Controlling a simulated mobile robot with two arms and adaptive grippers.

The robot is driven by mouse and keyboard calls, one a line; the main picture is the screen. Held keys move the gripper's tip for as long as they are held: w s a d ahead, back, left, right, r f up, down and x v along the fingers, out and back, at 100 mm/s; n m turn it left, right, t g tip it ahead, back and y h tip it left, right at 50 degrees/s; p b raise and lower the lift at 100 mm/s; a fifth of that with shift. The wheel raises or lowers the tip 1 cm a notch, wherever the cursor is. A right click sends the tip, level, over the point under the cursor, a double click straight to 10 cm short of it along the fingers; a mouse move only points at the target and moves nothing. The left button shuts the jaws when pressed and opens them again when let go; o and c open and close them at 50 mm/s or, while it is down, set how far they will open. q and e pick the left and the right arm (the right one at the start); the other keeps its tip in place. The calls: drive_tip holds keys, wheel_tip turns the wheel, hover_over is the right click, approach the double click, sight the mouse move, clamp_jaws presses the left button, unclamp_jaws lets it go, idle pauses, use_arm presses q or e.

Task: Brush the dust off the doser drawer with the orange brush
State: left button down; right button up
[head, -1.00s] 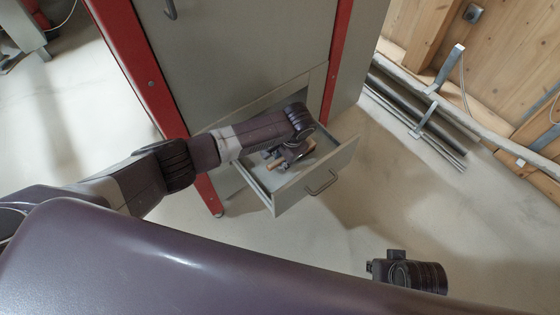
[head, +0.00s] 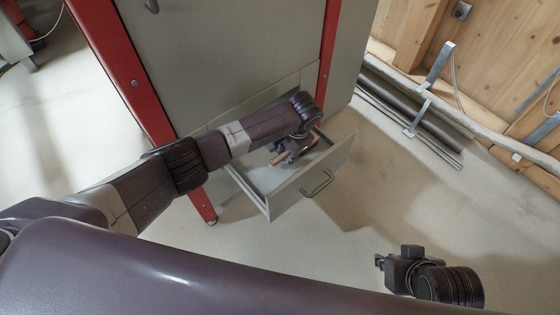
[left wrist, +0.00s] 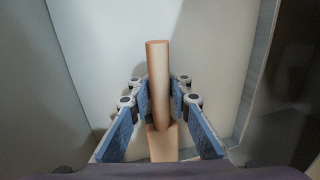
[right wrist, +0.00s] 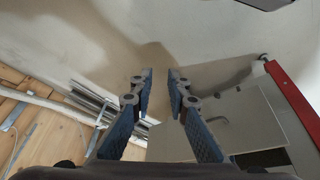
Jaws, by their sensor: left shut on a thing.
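The doser drawer (head: 282,203) is pulled out at the foot of the grey cabinet, its pale inside partly hidden by my left arm. My left gripper (head: 286,154) is over the drawer, pointing down into it. It is shut on the brush, whose light orange-brown handle (left wrist: 158,80) stands between the fingers in the left wrist view. The brush's bristles are hidden, so I cannot tell whether they touch the drawer floor. No dust can be made out clearly. My right gripper (right wrist: 160,78) is open and empty, away from the drawer over the floor.
The grey cabinet (head: 225,60) with red posts (head: 125,75) stands behind the drawer. Metal rails and pipes (head: 410,115) lie along the wooden wall (head: 405,30) at the right. The concrete floor in front of and right of the drawer is clear.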

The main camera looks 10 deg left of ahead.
use_arm(q)
drive_tip(key=shift+w+d+f+b, duration=0.15)
drive_tip(key=shift+w+d+b, duration=0.2)
drive_tip(key=shift+w+d, duration=0.1)
drive_tip(key=shift+w, duration=0.1)
use_arm(e)
drive_tip(key=shift+w+a+f+t, duration=0.15)
drive_tip(key=shift+w+t, duration=0.1)
drive_tip(key=shift+w, duration=0.25)
drive_tip(key=shift+w+a+f+t, duration=0.15)
drive_tip(key=shift+w+t, duration=0.1)
drive_tip(key=shift+w, duration=0.25)
drive_tip(key=shift+r, duration=0.15)
